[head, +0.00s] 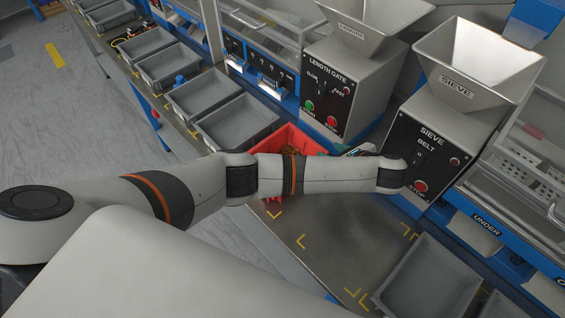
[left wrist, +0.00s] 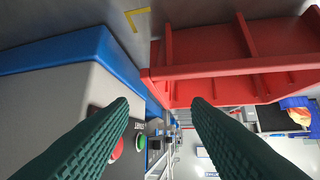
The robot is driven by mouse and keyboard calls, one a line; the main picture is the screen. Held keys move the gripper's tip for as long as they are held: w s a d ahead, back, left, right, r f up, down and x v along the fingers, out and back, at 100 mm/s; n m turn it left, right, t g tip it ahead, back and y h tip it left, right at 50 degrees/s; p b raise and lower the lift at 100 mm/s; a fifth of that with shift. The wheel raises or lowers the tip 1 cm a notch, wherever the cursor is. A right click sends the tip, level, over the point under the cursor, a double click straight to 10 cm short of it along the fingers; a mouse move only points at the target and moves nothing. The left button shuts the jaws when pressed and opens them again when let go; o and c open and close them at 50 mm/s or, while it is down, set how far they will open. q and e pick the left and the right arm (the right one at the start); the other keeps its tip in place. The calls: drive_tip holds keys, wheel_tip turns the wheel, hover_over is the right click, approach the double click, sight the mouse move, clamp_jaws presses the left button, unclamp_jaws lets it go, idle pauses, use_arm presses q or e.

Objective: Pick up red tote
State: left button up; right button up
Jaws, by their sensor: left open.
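The red tote (head: 284,136) stands on the bench in the head view, at the end of the row of grey trays and in front of the LENGTH GATE machine. My left arm crosses in front of it and hides much of it; small items show inside. In the left wrist view the tote's red ribbed wall and rim (left wrist: 230,68) fill the upper right. My left gripper (left wrist: 160,104) is open, its two dark green fingers apart below the tote's near corner, with nothing clearly held. In the head view its fingers are mostly hidden by the arm. My right gripper is out of view.
The LENGTH GATE machine (head: 328,88) and the SIEVE machine (head: 432,140) stand behind and right of the tote. Grey trays (head: 236,122) line the bench to the left; another grey tray (head: 428,280) lies at lower right. The marked bench surface (head: 335,235) between is clear.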

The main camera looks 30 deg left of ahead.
sight(315, 144)
use_arm(q)
drive_tip(key=x, duration=0.3)
drive_tip(key=shift+w+a+f, duration=0.1)
drive_tip(key=shift+a+f, duration=0.05)
drive_tip(key=shift+a, duration=0.05)
drive_tip(key=shift+r+x, duration=0.2)
drive_tip(key=shift+x, duration=2.5)
drive_tip(key=shift+w, duration=0.15)
drive_tip(key=shift+c, duration=0.5)
